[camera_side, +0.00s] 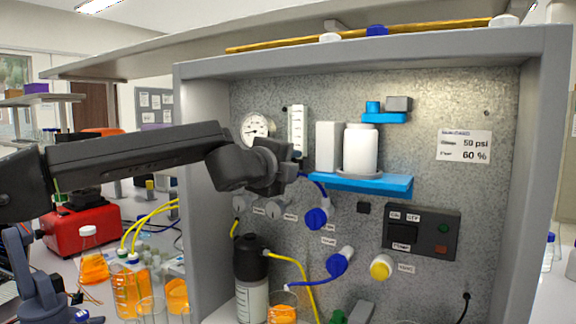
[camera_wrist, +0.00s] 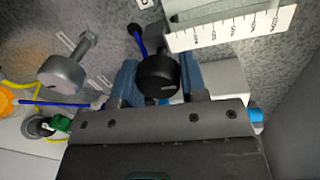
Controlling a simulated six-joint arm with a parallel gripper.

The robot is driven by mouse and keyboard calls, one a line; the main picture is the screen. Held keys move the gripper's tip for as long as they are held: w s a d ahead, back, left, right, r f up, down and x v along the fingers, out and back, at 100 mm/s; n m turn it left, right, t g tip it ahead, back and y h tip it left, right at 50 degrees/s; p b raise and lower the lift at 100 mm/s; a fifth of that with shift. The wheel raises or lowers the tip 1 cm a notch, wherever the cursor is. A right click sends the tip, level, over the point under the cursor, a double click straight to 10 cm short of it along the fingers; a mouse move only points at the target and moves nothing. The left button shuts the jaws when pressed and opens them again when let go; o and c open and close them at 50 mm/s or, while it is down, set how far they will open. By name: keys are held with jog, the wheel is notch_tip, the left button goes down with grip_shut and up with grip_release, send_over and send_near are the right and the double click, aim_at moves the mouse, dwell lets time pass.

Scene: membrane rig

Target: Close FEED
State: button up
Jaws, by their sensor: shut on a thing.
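My gripper (camera_side: 290,172) is at the panel, just below the flow meter (camera_side: 297,131). In the wrist view its two blue-grey fingers stand on either side of a round black knob (camera_wrist: 158,77), shut on it. In the side view my gripper hides this knob. A grey valve knob (camera_wrist: 62,74) shows to the left in the wrist view, apart from my gripper. The small labels are too blurred to tell which one reads FEED.
A blue shelf (camera_side: 375,185) with a white canister (camera_side: 360,150) juts out right of my gripper. A round gauge (camera_side: 256,127) is at upper left. A black-topped bottle (camera_side: 251,285) and a yellow tube (camera_side: 305,285) are below. The cabinet's grey side wall (camera_side: 207,240) stands at the left.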

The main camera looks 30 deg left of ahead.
jog(key=shift+f, duration=0.15)
jog(key=o, duration=0.9)
jog(key=s+r, duration=0.1)
jog(key=s, duration=1.2)
jog(key=shift+s+r, duration=0.3)
jog(key=shift+s, duration=0.05)
jog(key=s+a+f+n+g+y, duration=0.2)
jog(key=s+a+f+n+g, duration=0.1)
jog(key=s+a+f+n, duration=0.35)
jog(key=s+a+f+n+g+h, duration=0.1)
jog(key=s+a+f+n+g, duration=0.1)
jog(key=s+f+n+g, duration=0.2)
jog(key=s+a+f+n+g+h, duration=0.1)
jog(key=s+a+f+n+g, duration=0.2)
jog(key=s+f+n, duration=0.6)
jog(key=s+f+g, duration=0.1)
jog(key=s+f, duration=0.3)
jog(key=s, duration=0.1)
jog(key=shift+s, duration=0.2)
